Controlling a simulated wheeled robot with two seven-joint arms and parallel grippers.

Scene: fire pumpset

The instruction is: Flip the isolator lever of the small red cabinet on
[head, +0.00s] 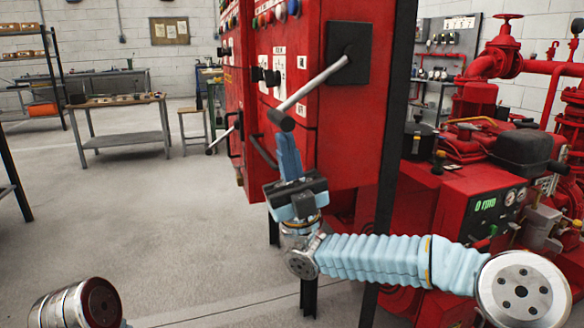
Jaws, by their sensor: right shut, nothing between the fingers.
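The small red cabinet (340,135) stands in the middle of the head view. Its isolator lever (312,88) is a grey rod pivoting at a black plate (349,50) on the cabinet's side. The rod slants down and left to a dark cylindrical grip. My right gripper (286,142) points upward just below that grip, its light blue fingers shut together with nothing between them. The fingertips are at or very near the grip's underside; I cannot tell whether they touch. My left gripper is not in view.
A second grey lever (221,139) sticks out farther back on the left. Red pumps and pipes (492,80) and a red control box (485,205) crowd the right, behind a dark post (390,150). A workbench (122,105) stands at the back left.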

